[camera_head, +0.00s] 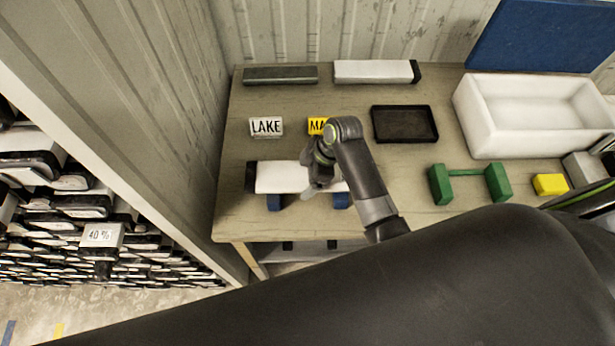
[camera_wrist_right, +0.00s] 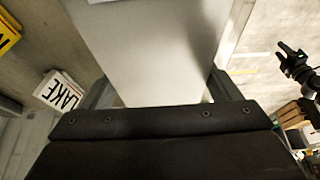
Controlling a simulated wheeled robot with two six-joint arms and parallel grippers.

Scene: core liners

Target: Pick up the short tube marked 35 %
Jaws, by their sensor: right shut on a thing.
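A short white tube (camera_head: 283,177) with a black end cap lies level over two blue supports (camera_head: 274,202) near the table's front left. I cannot tell whether it touches them. My right gripper (camera_head: 318,178) is shut on the tube near its right part. In the right wrist view the tube's pale body (camera_wrist_right: 155,60) fills the space between the fingers. No 35 % mark is readable on it. My left gripper (camera_wrist_right: 290,58) shows small at the right of the wrist view, empty, its fingers apart.
A LAKE sign (camera_head: 266,127) and a partly hidden yellow sign (camera_head: 316,125) stand behind the tube. A black tray (camera_head: 404,124), white bin (camera_head: 483,130), green stand (camera_head: 441,186) and yellow block (camera_head: 550,184) lie rightward. A rack holds a 40 % box (camera_head: 101,236).

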